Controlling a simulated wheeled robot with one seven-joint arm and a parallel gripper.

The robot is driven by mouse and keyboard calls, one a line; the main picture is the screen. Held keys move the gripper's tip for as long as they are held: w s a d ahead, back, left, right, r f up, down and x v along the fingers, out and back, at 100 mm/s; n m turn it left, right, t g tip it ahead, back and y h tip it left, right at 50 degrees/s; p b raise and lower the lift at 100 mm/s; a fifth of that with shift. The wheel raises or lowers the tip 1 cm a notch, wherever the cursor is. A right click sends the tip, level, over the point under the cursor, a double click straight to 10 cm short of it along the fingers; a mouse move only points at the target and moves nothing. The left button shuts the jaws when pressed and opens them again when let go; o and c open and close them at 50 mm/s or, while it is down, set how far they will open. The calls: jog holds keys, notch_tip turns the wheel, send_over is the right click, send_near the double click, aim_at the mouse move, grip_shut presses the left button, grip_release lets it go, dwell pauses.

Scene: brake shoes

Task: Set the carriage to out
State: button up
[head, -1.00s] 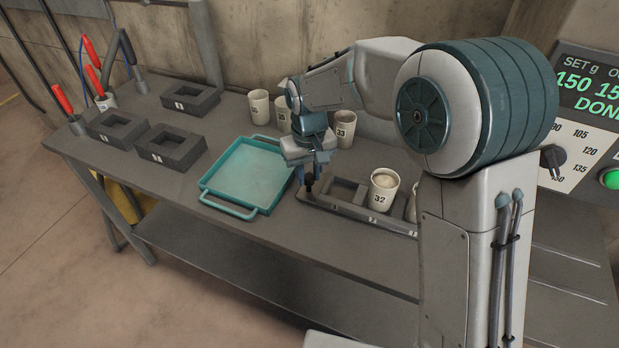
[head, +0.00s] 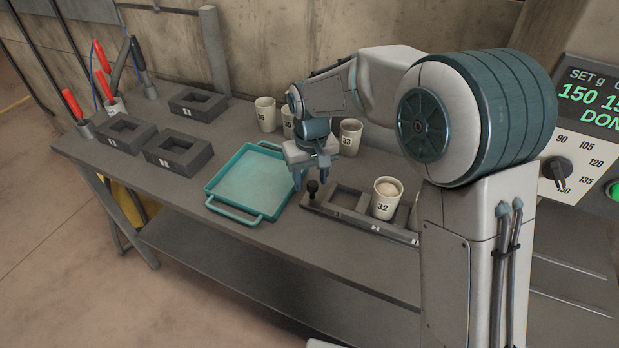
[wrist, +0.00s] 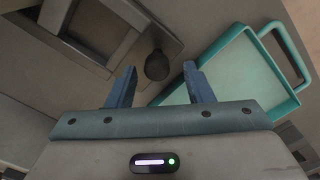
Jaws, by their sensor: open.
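The carriage appears to be the long dark grey holder (head: 345,222) with square pockets on the bench, right of the teal tray. A small black knob (head: 312,187) stands at its left end; it also shows in the wrist view (wrist: 157,66). A white cup marked 32 (head: 385,198) sits in a pocket, and the pocket nearest the knob is empty. My gripper (head: 311,179) is open just above and around the knob. In the wrist view the knob lies between the spread blue fingertips, with gaps on both sides. The holder's right end is hidden behind my arm.
The teal tray (head: 213,180) lies close to the left of my gripper. Several cups, one marked 33 (head: 350,137), stand behind. Grey square blocks (head: 178,165) and red-handled tools (head: 72,104) are at the left. A control panel (head: 585,150) stands at the right.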

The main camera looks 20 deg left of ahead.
notch_tip(320, 180, up, 13)
jog(key=shift+r, duration=0.2)
dwell(0.5)
